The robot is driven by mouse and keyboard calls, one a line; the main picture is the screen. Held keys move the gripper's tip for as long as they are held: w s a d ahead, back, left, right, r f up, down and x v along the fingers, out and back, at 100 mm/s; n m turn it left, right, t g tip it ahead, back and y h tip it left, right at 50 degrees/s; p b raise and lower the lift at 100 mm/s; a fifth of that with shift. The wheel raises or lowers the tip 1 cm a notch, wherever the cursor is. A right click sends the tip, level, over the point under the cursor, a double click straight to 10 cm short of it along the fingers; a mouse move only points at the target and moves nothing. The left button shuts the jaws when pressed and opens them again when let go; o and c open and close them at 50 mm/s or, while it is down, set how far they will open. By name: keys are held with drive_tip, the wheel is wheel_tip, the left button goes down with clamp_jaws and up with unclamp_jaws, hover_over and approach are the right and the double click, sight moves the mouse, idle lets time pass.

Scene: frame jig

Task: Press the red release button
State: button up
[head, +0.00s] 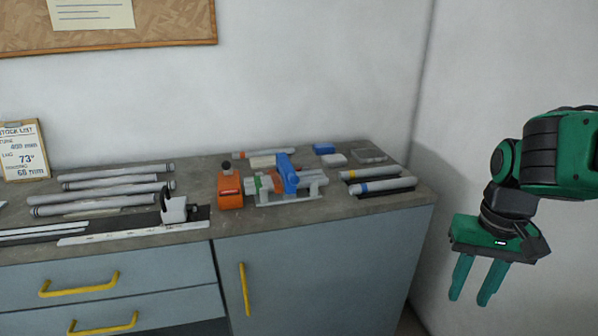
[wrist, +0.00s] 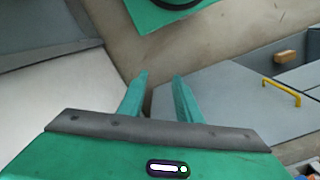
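My gripper (head: 470,299) hangs in the air to the right of the workbench, well apart from it, with its green fingers pointing down. The fingers are spread with nothing between them, and they show the same way in the wrist view (wrist: 160,76). On the bench, an orange block (head: 230,190) with a dark knob on top stands beside a blue clamp-like part (head: 287,174) on a grey jig (head: 300,192). I cannot clearly make out a red release button at this size; the orange block carries a small reddish label.
Banded tubes (head: 376,186) lie at the right end. Yellow handles (head: 245,290) stick out from the cabinet front. Space around my gripper is clear.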

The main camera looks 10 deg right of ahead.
idle(0.4)
clamp_jaws()
idle(1.6)
